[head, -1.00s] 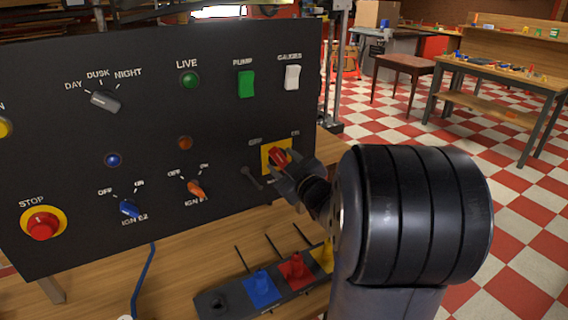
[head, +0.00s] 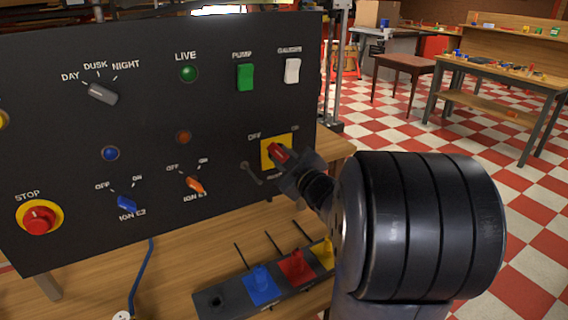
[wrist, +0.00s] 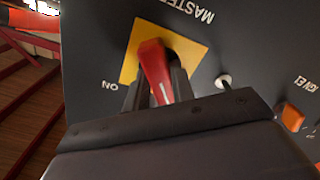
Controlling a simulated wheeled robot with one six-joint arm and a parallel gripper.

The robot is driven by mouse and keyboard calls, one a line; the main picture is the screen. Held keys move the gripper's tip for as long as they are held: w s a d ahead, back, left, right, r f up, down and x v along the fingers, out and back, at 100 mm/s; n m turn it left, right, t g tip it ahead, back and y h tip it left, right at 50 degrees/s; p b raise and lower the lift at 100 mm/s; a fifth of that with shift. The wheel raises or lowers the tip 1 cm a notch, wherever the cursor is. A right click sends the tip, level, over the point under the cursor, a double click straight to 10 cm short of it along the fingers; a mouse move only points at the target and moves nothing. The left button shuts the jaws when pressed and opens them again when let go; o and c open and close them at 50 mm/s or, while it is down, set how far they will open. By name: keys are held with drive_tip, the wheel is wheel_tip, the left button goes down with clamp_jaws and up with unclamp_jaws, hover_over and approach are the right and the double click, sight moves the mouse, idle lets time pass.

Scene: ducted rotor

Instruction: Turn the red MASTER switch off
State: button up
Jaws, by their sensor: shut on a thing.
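The red MASTER switch (head: 279,152) is a rotary handle on a yellow plate (head: 265,160) at the panel's lower right. OFF is printed at the plate's upper left and ON at its upper right. My gripper (head: 285,158) is shut on the handle, with a dark finger on each side. The wrist view shows the red handle (wrist: 155,70) between the fingers, with a white mark near its lower end. There the ON label is at the left; OFF is not visible. In the head view the handle leans toward the upper left.
A small toggle lever (head: 251,173) sits just left of the plate. The orange IGN E1 knob (head: 194,184) is farther left. Below stands a dark block with blue, red (head: 297,267) and yellow levers. Open checkered floor (head: 410,125) lies to the right.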

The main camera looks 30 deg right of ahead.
drive_tip(key=shift+n+b, duration=0.35)
drive_tip(key=shift+n, duration=0.35)
drive_tip(key=o, duration=1)
drive_tip(key=s, duration=1.1)
drive_tip(key=shift+d+p, duration=0.15)
drive_tip(key=shift+p, duration=0.15)
drive_tip(key=shift+w, duration=0.1)
